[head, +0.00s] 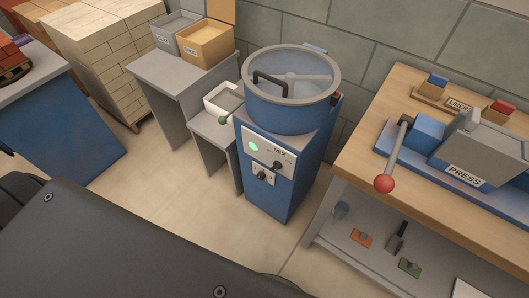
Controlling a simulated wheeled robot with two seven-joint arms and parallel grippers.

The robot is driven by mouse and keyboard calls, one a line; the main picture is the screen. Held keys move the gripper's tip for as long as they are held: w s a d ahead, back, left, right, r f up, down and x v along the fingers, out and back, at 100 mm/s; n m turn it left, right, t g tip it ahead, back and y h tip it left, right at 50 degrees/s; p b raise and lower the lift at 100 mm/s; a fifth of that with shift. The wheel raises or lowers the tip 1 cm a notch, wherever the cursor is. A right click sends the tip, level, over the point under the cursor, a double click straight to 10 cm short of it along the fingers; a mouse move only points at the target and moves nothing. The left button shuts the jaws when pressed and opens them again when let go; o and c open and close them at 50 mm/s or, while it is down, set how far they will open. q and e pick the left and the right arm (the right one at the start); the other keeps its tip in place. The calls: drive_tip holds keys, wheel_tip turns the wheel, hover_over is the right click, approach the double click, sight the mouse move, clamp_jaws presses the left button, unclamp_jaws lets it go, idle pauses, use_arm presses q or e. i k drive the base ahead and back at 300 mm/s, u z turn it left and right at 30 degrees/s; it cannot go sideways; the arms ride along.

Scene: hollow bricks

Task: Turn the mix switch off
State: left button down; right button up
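The blue mixer (290,130) stands in the middle of the head view, with a round open drum on top and a stirring bar inside it. Its front has a white panel labelled MIX (279,151). A green light (254,147) glows on that panel. The dark mix switch (278,167) is at the panel's right. A second white plate below carries another dark knob (262,176). The exact position of either knob is too small to tell. Neither of my grippers is in view.
A wooden bench (369,112) with a grey and blue press (470,150) and its red-knobbed lever (385,183) stands at the right. Grey tables with bins (205,45) are left of the mixer. The floor (170,190) in front of the mixer is clear.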

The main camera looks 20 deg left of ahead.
sight(278, 165)
drive_tip(key=z, duration=1.75)
drive_tip(key=k, duration=1.35)
drive_tip(key=u, duration=1.75)
drive_tip(key=i, duration=0.55)
